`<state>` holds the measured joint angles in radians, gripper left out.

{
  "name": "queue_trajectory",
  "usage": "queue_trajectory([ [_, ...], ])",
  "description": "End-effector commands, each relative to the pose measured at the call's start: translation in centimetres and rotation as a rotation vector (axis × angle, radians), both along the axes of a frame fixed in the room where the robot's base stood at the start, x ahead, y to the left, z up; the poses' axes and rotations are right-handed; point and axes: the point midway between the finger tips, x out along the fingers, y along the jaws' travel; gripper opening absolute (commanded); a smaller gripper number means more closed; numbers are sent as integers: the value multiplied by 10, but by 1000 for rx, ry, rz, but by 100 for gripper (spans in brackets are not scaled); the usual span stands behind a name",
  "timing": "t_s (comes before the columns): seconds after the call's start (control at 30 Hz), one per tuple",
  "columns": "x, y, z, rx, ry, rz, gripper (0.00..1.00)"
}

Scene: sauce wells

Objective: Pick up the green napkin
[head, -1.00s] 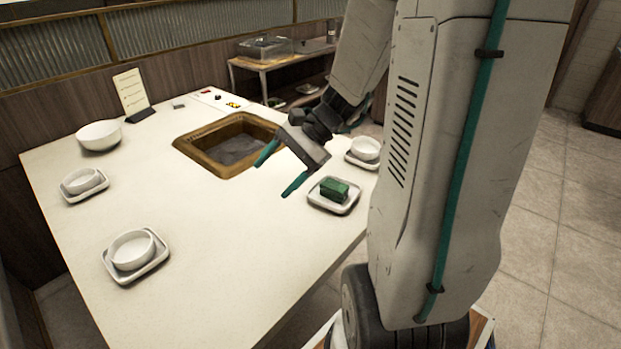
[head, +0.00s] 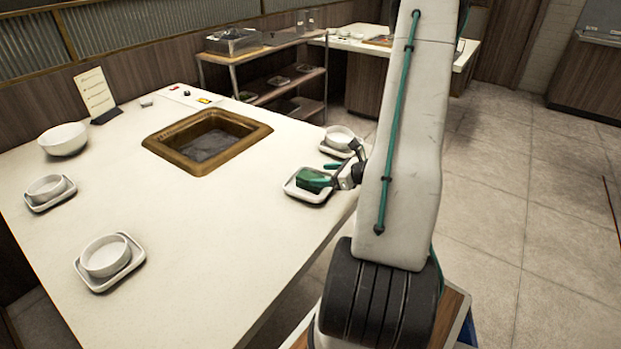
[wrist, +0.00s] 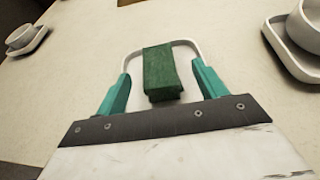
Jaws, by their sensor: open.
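The green napkin (head: 313,179) is a folded block lying on a small white square tray (head: 297,194) near the table's right edge. In the wrist view the napkin (wrist: 163,72) lies between my gripper's two teal fingers, with bare gaps on both sides. The white tray's rim (wrist: 187,42) curves around its far end. My gripper (head: 328,172) is open, low beside the napkin at the tray's right side. In the wrist view the gripper (wrist: 160,88) points along the napkin's length. The near end of the tray is hidden by the gripper's palm.
A bowl on a tray (head: 340,138) stands just behind the napkin's tray. More white bowls (head: 105,257) on trays line the table's left side. A brown-framed sunken well (head: 208,140) is in the table's middle. The front tabletop is clear.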

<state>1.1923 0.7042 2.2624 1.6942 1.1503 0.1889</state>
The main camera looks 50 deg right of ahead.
Motion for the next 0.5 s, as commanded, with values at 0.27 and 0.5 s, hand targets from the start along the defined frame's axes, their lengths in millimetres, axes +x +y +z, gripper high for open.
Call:
queue_trajectory([
  [0.27, 36, 10, -14, 0, 0, 4, 71],
  [0.5, 40, 11, -16, -1, 0, 3, 71],
])
